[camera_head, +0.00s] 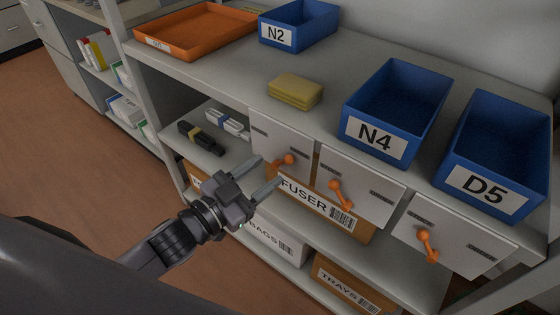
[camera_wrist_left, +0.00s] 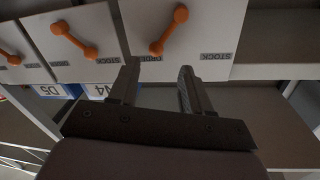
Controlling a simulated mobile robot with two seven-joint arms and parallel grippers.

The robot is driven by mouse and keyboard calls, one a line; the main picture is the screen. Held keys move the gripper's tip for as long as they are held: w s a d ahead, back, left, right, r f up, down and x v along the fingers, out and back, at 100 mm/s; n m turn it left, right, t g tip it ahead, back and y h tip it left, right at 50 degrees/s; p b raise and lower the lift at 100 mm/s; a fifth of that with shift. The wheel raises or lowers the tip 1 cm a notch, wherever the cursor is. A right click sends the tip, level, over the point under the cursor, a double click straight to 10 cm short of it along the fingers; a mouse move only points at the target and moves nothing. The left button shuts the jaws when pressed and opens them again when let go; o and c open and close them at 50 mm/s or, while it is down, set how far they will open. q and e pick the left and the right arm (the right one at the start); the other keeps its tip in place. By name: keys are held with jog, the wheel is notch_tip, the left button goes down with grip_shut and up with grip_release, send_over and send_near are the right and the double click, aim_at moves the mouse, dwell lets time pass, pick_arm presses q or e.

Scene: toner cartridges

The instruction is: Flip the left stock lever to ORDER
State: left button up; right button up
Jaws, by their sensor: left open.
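The left stock lever (camera_head: 288,159) is orange, on the leftmost white panel (camera_head: 275,130) under the counter edge. The wrist view shows this lever (camera_wrist_left: 168,30) and its panel upside down, with ORDER and STOCK labels. Its end nearest the labels lies on the ORDER side, opposite to the other levers' lean. My left gripper (camera_head: 272,170) is open in front of the panel, just beside and below the lever. In the wrist view its fingers (camera_wrist_left: 157,75) stand apart with nothing between them, and one partly covers the ORDER label. Contact with the lever cannot be told.
A middle lever (camera_head: 340,195) and a right lever (camera_head: 428,244) sit on neighbouring panels. Blue bins N4 (camera_head: 390,105) and D5 (camera_head: 495,150) stand above. A FUSER box (camera_head: 350,225) is on the shelf behind and below. Open floor lies at left.

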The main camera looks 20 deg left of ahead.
aim_at(285, 159)
pick_arm(q)
jog(key=shift+x, duration=2.4)
grip_shut()
jog(key=shift+d+m+p, duration=0.15)
jog(key=shift+m+p, duration=0.25)
jog(key=shift+p, duration=0.25)
jog(key=shift+s+d+f+m, duration=0.1)
jog(key=shift+f+m, duration=0.2)
jog(key=shift+m, duration=0.1)
